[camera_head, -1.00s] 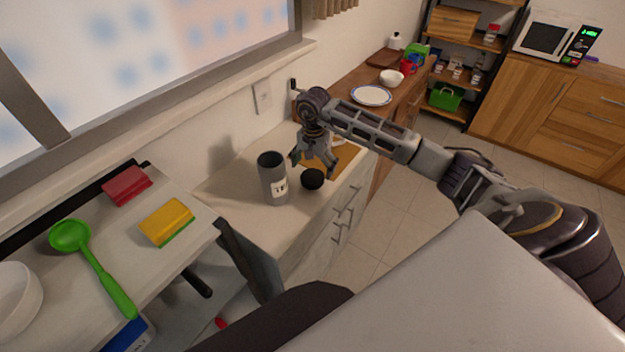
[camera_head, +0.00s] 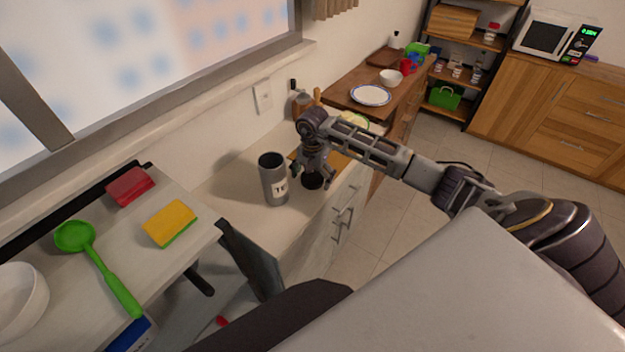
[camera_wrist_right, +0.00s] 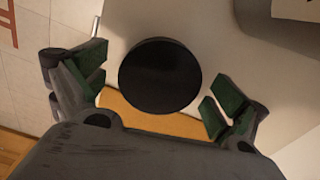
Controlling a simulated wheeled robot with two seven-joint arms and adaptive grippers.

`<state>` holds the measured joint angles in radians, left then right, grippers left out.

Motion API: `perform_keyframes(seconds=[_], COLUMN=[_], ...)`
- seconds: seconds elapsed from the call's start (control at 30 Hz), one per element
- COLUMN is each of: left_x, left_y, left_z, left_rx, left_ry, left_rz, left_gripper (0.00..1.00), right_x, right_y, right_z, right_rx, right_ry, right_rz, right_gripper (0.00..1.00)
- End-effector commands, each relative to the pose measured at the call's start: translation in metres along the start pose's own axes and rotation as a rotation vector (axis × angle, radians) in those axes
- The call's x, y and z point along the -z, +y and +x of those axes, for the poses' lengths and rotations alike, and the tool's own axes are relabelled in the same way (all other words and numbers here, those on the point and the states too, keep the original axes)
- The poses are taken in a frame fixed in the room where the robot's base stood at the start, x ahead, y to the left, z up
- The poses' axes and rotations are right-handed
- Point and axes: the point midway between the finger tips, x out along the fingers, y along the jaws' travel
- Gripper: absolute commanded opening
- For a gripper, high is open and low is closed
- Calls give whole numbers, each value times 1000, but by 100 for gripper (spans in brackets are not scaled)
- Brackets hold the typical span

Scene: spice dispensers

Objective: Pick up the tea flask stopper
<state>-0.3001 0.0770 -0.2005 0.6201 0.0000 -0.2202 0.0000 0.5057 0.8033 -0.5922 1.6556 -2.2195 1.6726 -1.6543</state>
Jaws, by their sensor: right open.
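The tea flask stopper, a round black piece (camera_head: 313,181), rests on the white counter beside the flask. My right gripper (camera_head: 313,179) is above it, pointing down with fingers spread. In the right wrist view the stopper (camera_wrist_right: 160,77) shows as a black disc between the two open finger pairs of my right gripper (camera_wrist_right: 158,90), with gaps on both sides. The grey tea flask (camera_head: 273,181) with a white label stands open and upright just left of the gripper. My left gripper is not in view.
An orange-brown board (camera_head: 335,160) lies behind the gripper, with a yellowish round item on it. A wall runs behind the counter.

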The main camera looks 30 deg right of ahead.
Motion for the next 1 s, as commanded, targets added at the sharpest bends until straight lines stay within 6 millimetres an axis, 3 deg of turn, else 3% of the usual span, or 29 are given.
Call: perform_keyframes(seconds=[0.1,0.43,0.77,1.0], left_x=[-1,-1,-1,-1], left_y=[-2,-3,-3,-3], left_z=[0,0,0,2], left_rx=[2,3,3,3], left_ry=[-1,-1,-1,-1], left_rz=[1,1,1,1], left_gripper=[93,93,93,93], right_x=[0,0,0,2], right_y=[0,0,0,0], right_z=[0,0,-1,-13], right_rx=[0,0,0,2], right_ry=[0,0,1,3], right_rz=[0,0,0,0], right_gripper=[97,56,55,55])
